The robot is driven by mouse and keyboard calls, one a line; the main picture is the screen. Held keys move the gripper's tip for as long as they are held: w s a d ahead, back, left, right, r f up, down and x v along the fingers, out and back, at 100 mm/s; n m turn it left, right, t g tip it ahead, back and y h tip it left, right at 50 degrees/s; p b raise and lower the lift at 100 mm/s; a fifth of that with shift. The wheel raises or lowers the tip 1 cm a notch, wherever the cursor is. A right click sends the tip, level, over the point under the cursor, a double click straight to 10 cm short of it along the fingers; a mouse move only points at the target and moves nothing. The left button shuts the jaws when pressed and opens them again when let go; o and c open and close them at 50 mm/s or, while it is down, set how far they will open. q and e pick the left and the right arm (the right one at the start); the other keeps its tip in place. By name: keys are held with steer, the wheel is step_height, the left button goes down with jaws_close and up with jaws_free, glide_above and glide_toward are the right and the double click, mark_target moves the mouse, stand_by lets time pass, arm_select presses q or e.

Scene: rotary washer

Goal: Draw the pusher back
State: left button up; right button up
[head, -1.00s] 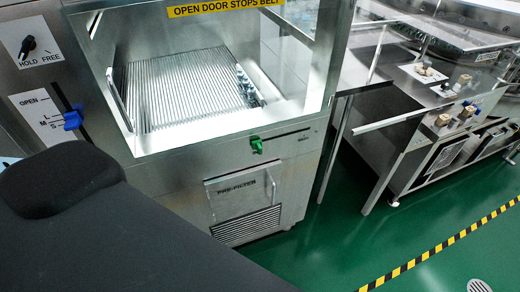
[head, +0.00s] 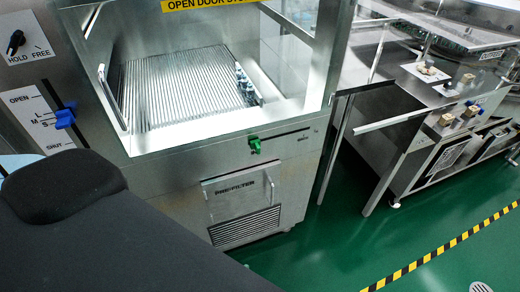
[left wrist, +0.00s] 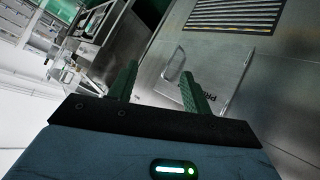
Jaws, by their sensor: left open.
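A green knob (head: 254,144) sits at the left end of a dark horizontal slot on the machine's front, below the window; it looks like the pusher's handle. Inside the chamber, a short row of small vials (head: 244,85) stands at the right edge of the ribbed belt (head: 180,85). A separate pusher plate cannot be made out. My left gripper (left wrist: 160,88) shows in the left wrist view, with its two green fingers apart and nothing between them. It faces the lower front panel with the pre-filter door (left wrist: 215,85). My right gripper is in neither view.
A blue lever (head: 65,118) stands near L and M on the OPEN–SHUT plate. A black HOLD/FREE knob (head: 15,42) is above it. The pre-filter door (head: 240,192) has a projecting handle. A steel bench (head: 400,160) stands right; green floor (head: 330,245) is clear in front.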

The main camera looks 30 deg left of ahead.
arm_select(q)
steer(key=w+a+r+n+t+y+b, duration=0.1)
steer(key=w+a+r+n+t, duration=0.1)
steer(key=w+n, duration=0.35)
steer(key=w+a+r+n+t+b, duration=0.1)
steer(key=w+a+r+n+t, duration=0.15)
steer(key=w, duration=0.65)
steer(key=n+t+y+b, duration=0.2)
steer(key=n+t+y, duration=0.1)
steer(key=n, duration=0.6)
glide_toward(257, 151)
steer(key=w, duration=0.3)
steer(key=shift+g, duration=0.25)
steer(key=shift+w+a, duration=0.25)
steer(key=shift+w, duration=1.05)
steer(key=shift+w+a, duration=0.25)
steer(key=shift+w, duration=1.1)
steer(key=shift+w+a, duration=0.25)
steer(key=shift+w, duration=1.05)
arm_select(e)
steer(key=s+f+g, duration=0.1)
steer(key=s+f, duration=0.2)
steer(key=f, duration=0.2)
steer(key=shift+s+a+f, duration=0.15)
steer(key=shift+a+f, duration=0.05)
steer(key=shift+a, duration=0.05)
arm_select(q)
jaws_close()
